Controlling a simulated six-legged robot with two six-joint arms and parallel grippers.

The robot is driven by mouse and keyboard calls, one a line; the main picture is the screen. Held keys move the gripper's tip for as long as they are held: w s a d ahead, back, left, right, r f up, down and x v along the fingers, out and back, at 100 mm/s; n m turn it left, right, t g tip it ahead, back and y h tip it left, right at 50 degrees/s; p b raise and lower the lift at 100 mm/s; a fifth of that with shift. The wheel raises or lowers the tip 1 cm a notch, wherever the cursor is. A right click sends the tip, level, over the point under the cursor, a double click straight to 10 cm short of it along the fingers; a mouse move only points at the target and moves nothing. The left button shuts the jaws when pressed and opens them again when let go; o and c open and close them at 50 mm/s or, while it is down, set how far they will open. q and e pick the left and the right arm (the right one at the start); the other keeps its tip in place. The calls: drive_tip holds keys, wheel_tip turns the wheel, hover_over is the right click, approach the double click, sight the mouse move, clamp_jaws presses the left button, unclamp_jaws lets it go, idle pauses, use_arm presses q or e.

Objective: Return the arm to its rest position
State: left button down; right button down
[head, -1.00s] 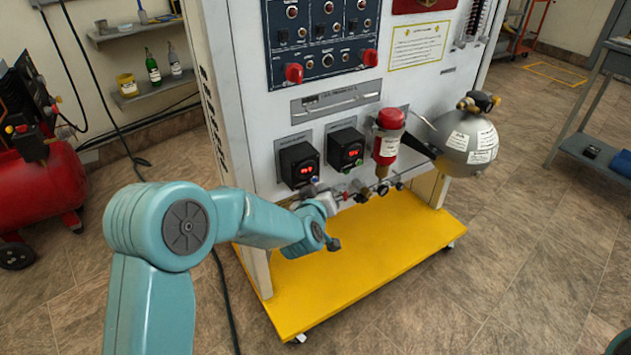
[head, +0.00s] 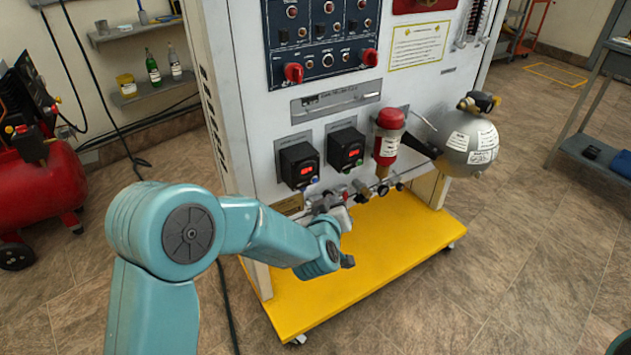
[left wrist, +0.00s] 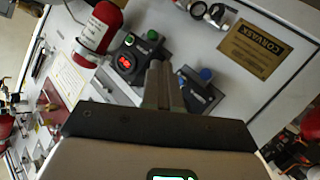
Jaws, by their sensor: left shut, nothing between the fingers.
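My left arm reaches from the lower left toward the trainer panel. Its small gripper (head: 326,205) is in front of the panel's lower part, near the two black display boxes, and is partly hard to tell from the fittings behind it. In the left wrist view the gripper's fingers (left wrist: 164,85) are together with nothing between them. They overlap the display boxes in that view; whether they touch anything is not clear. My right gripper is not seen.
The panel (head: 240,110) stands on a yellow wheeled base (head: 385,255). A left display box (head: 299,166), a right display box (head: 346,148), a red cylinder (head: 388,140) and a grey sphere (head: 468,142) project from it. A red compressor (head: 40,190) is at left.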

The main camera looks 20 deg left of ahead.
use_arm(q)
drive_tip(key=shift+a, duration=0.1)
drive_tip(key=s+a+f+m+g+h, duration=0.1)
drive_tip(key=s+f+g, duration=0.1)
drive_tip(key=s+f, duration=0.35)
drive_tip(key=s+f+g, duration=0.2)
drive_tip(key=f, duration=0.6)
drive_tip(key=s+a+f+m+g+h, duration=0.1)
drive_tip(key=s+f+g, duration=0.1)
drive_tip(key=s+f, duration=0.35)
drive_tip(key=s+d+f+m+g+h, duration=0.1)
drive_tip(key=s+d+f+g+h, duration=0.25)
drive_tip(key=s, duration=0.65)
drive_tip(key=s+d+f+m+g, duration=0.2)
drive_tip(key=s+d+f+g, duration=0.15)
drive_tip(key=s+f, duration=0.4)
drive_tip(key=s+r+p, duration=0.2)
drive_tip(key=r+p, duration=1.1)
drive_tip(key=r, duration=0.1)
drive_tip(key=s+r+g+p, duration=0.1)
drive_tip(key=r+p, duration=1.2)
drive_tip(key=r, duration=0.1)
drive_tip(key=shift+s+d+h, duration=0.35)
drive_tip(key=shift+s+d, duration=0.05)
drive_tip(key=shift+d, duration=0.05)
